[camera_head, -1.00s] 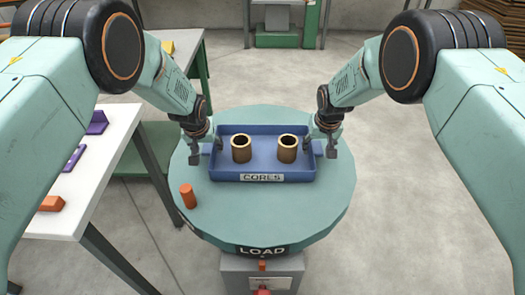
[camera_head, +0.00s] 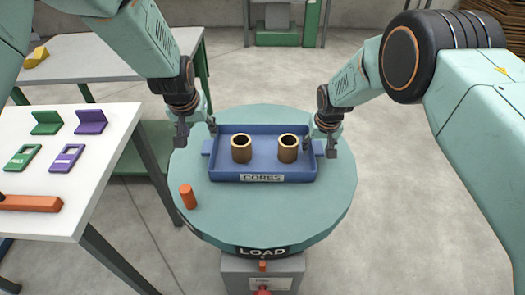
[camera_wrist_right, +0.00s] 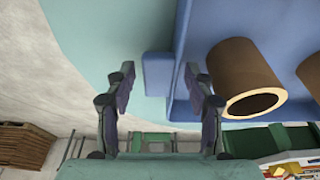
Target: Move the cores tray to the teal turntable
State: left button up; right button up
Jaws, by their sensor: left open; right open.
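The blue cores tray (camera_head: 263,158), labelled CORES, rests on the teal turntable (camera_head: 262,215), which is labelled LOAD. Two brown hollow cores stand upright in it, a left one (camera_head: 241,149) and a right one (camera_head: 288,148). My left gripper (camera_head: 197,136) is open and empty, above and left of the tray's left handle (camera_head: 207,147). My right gripper (camera_head: 328,146) is at the tray's right end. In the right wrist view my right gripper (camera_wrist_right: 158,85) is open, with the tray's handle tab (camera_wrist_right: 157,72) between or just beyond its fingers; I cannot tell which.
A white table (camera_head: 100,193) at left holds green and purple brackets, flat plates and an orange-brown bar (camera_head: 30,203). A grey table (camera_head: 120,60) stands behind it. The floor at right is clear.

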jog(key=shift+s+r, duration=0.15)
jog(key=shift+r, duration=0.1)
pick_arm(q)
jog(key=shift+s+r, duration=0.15)
jog(key=shift+r, duration=0.15)
pick_arm(e)
jog(key=v, duration=1.1)
jog(key=shift+r, duration=0.3)
jog(key=shift+s, duration=0.1)
jog(key=shift+f, duration=0.1)
